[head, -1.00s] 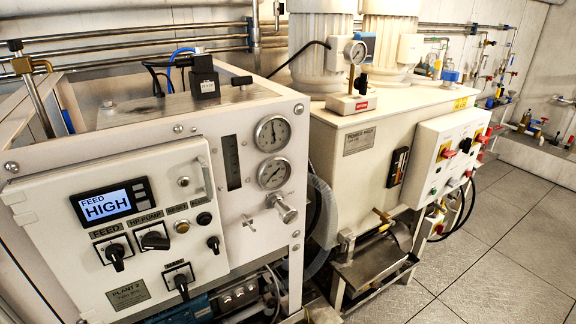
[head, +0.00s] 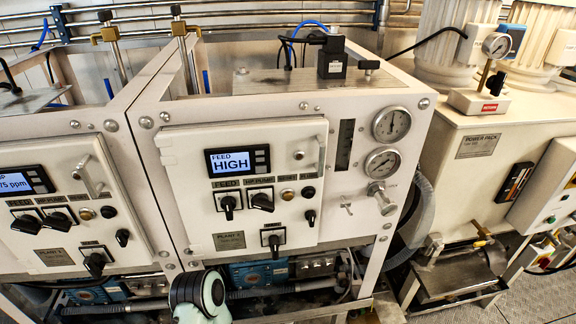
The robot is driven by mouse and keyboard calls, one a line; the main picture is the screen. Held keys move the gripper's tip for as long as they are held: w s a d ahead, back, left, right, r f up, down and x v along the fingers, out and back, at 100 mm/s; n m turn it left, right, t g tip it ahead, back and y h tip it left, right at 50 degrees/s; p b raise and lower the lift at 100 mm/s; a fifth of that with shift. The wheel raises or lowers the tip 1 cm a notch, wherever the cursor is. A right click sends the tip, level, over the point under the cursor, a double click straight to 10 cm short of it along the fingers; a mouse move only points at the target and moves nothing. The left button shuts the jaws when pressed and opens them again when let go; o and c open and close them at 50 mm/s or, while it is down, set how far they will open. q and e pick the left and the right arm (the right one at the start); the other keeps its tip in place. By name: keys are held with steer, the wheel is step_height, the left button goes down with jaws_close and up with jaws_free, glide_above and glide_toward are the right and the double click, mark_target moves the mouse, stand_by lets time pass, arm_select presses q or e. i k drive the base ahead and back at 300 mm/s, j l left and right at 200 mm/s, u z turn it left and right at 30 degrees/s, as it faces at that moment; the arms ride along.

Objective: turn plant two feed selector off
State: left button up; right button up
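The plant two panel (head: 240,185) is a white door in the middle of the head view, with its nameplate (head: 228,240) at lower left. Its display (head: 237,161) reads FEED HIGH. The feed selector (head: 228,206) is a black knob under the FEED label, below the display's left part; its handle points roughly straight down. The similar HP pump knob (head: 262,202) is just to its right, with its handle slanted. Another black knob (head: 274,243) sits lower on the door. Neither gripper is in view, and nothing touches the selector.
A rounded dark and pale link of my arm (head: 200,291) shows at the bottom, below the panel. A similar plant panel (head: 50,205) stands at left. Right of the panel are gauges (head: 391,124), a valve handle (head: 382,199) and the power pack (head: 480,146). The door handle (head: 320,152) sticks out.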

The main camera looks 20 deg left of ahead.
mark_target(228, 203)
steer(key=u, duration=1.35)
